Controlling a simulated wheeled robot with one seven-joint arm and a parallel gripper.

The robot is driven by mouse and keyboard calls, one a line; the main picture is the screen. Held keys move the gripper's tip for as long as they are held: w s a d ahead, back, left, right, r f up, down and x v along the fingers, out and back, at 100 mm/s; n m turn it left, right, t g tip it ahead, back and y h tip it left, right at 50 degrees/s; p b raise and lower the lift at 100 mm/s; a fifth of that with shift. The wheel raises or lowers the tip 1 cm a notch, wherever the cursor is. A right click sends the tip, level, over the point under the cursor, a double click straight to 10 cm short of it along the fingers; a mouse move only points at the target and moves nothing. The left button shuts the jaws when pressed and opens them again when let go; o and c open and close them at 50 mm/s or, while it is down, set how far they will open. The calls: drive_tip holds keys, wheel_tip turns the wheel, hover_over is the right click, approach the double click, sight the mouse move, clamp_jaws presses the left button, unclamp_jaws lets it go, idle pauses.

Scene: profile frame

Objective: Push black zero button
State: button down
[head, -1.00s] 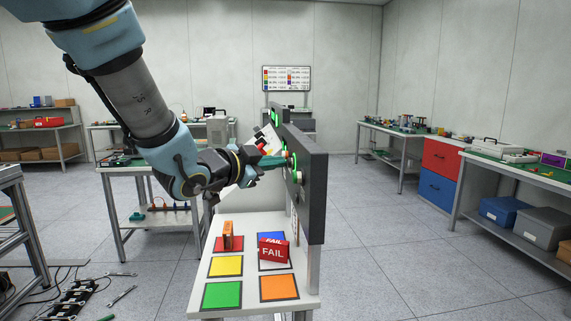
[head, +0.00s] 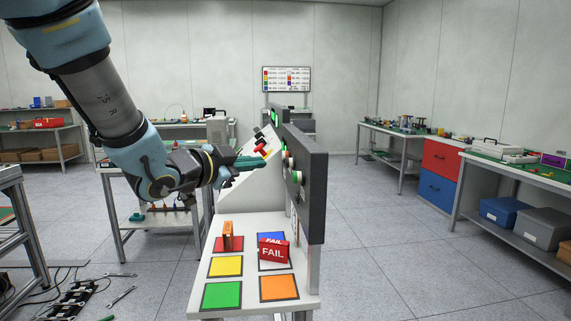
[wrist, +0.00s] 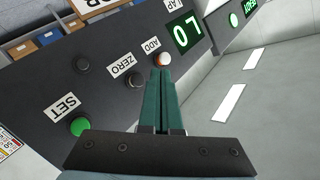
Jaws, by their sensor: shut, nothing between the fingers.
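The black zero button (wrist: 136,80) sits on the dark panel (wrist: 45,75) beside the ZERO label (wrist: 122,66) in the wrist view. My gripper (wrist: 162,74) is shut and empty, its green fingers pointing at the panel. The zero button cannot be singled out there.
A green button (wrist: 79,126) by SET and another black knob (wrist: 83,63) are on the panel. A green display (wrist: 184,34) is above the ADD button. Below my gripper, a white table (head: 250,223) holds coloured squares and a red FAIL block (head: 272,251).

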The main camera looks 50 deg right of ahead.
drive_tip(key=shift+w+a, duration=0.7)
drive_tip(key=shift+a, duration=0.15)
idle(0.3)
drive_tip(key=w+a+f+n+t+y, duration=0.25)
drive_tip(key=w+a+f+n, duration=0.2)
drive_tip(key=a, duration=0.35)
drive_tip(key=w+a+f+n+t+y, duration=0.2)
drive_tip(key=w+a+f+n+y, duration=0.15)
drive_tip(key=w+a, duration=0.35)
drive_tip(key=w+a+f+n+t+y, duration=0.25)
drive_tip(key=w+a+n+y, duration=0.2)
drive_tip(key=a, duration=0.55)
drive_tip(key=s+a+f+n+g+y, duration=0.2)
drive_tip(key=s+a+f+n+g, duration=0.1)
drive_tip(key=a, duration=0.8)
drive_tip(key=s+a+f+n+g+y, duration=0.3)
drive_tip(key=s+a+f+n+g, duration=0.1)
drive_tip(key=s+a+n, duration=0.3)
drive_tip(key=s+a+f, duration=0.1)
drive_tip(key=s+a, duration=0.1)
drive_tip(key=a, duration=0.1)
drive_tip(key=shift+s+a+y, duration=0.25)
drive_tip(key=shift+a+y, duration=0.1)
drive_tip(key=shift+a, duration=0.05)
